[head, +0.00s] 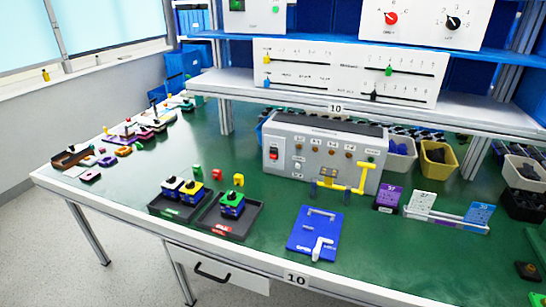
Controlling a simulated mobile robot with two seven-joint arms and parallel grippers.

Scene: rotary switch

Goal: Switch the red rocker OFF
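The red rocker (274,153) is on the left end of the front face of a grey control box (315,178), which stands on the green tabletop. It is small and upright in a dark frame; I cannot tell which way it is tipped. Nothing covers it. Neither of my grippers shows in the head view.
A yellow bar handle (363,178) sticks out from the box's front right. A blue plate (314,232) with a white lever lies before the box. Dark trays (236,228) with coloured blocks lie front left. A shelf (330,94) with slider panels overhangs behind.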

